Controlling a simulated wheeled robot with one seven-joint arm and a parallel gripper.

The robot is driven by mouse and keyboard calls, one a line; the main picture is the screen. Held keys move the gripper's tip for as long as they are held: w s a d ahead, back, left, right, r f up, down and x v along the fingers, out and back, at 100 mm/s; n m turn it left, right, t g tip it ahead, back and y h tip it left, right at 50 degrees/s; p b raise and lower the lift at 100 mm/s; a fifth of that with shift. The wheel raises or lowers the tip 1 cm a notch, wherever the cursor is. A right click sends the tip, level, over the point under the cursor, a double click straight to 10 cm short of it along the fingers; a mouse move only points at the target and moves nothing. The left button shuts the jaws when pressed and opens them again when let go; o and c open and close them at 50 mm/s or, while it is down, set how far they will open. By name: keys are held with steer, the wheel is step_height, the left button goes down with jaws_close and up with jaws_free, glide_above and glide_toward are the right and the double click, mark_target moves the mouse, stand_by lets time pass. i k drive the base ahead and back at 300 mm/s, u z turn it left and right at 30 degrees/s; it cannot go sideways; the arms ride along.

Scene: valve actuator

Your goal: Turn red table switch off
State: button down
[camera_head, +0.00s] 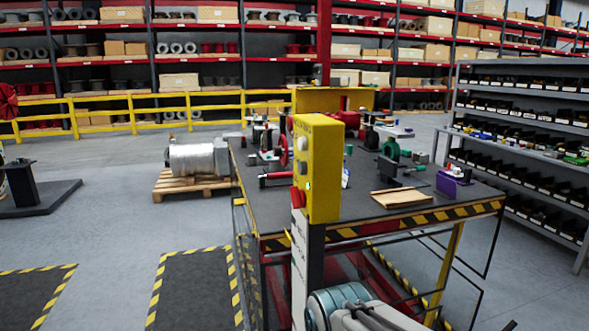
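A yellow control box (323,165) stands upright on a post at the near edge of the dark worktable (362,178). A red switch (298,198) sticks out low on the box's left face. A light round button (302,144) and a grey one (302,168) sit above it on the same face. Whether the red switch is on or off cannot be told. Part of my arm shows at the bottom centre, below and right of the switch. My gripper is not visible, so its opening and distance to the switch cannot be seen.
The worktable carries valve parts, a brown board (400,197) and a purple box (453,182). A metal cylinder (192,158) lies on a pallet at left. Grey shelving (520,150) stands at right, with a yellow railing (130,115) behind. The floor at front left is open.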

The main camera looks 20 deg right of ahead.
mark_target(298, 198)
steer(key=k, duration=0.45)
steer(key=u, duration=0.9)
steer(key=i, duration=0.95)
steer(key=z, duration=0.45)
